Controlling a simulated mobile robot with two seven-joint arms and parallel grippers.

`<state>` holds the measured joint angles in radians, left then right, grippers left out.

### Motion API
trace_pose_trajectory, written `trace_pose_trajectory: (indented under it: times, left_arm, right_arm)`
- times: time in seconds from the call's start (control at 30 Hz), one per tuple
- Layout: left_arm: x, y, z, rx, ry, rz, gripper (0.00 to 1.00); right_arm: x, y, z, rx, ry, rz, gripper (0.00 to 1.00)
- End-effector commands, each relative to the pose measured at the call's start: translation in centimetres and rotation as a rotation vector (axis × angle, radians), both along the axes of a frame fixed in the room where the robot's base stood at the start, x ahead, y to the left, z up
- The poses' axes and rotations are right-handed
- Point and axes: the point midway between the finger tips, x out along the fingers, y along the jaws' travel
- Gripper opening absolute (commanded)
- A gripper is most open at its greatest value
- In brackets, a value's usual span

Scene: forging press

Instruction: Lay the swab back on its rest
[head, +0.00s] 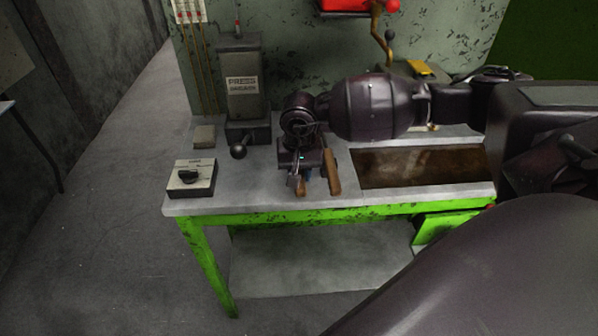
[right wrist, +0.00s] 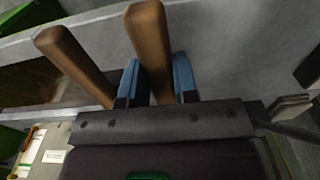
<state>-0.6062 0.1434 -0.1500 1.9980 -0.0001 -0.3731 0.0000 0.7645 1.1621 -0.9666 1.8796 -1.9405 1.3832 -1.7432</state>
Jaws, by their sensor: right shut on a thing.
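My right gripper (head: 305,180) is low over the workbench, left of a brown-bottomed recess. In the right wrist view its blue fingertips (right wrist: 158,80) are shut on a wooden handle (right wrist: 149,45), which I take to be the swab's. This handle shows in the head view as a short brown end (head: 300,189). A second wooden handle (right wrist: 75,65) lies beside it, outside the fingers, and is also in the head view (head: 332,172). What it belongs to is hidden. The swab's head is hidden, and I cannot make out its rest. My left gripper is not in view.
The grey workbench (head: 245,202) has a green frame. A switch box (head: 192,178), a small block (head: 204,137) and a labelled press lever housing (head: 242,85) stand at its left. The recess (head: 420,168) lies right of the gripper.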

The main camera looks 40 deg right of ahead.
Motion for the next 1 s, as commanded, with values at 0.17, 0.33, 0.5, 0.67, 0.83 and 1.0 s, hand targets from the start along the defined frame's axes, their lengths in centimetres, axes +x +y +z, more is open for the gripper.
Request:
trace_pose_trajectory:
  times: [0.17, 0.33, 0.5, 0.67, 0.83, 1.0]
  left_arm:
    - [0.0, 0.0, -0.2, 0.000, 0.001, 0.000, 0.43]
    - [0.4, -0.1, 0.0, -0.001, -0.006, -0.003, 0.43]
    - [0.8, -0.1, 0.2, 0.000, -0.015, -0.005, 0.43]
    - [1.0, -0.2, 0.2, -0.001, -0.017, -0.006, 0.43]
    - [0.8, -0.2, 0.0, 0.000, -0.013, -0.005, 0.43]
    - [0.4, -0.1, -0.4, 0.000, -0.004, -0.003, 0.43]
  right_arm:
    - [0.0, 0.0, 0.0, -0.001, -0.001, 0.000, 0.00]
    - [0.0, 0.0, 0.1, -0.001, -0.001, 0.000, 0.00]
    - [0.0, 0.0, 0.0, -0.001, -0.001, 0.000, 0.00]
    - [0.0, 0.0, -0.2, -0.001, -0.001, 0.000, 0.00]
    - [0.0, 0.0, -0.4, 0.000, -0.002, 0.000, 0.00]
    - [0.0, 0.0, -0.6, 0.000, -0.002, 0.000, 0.00]
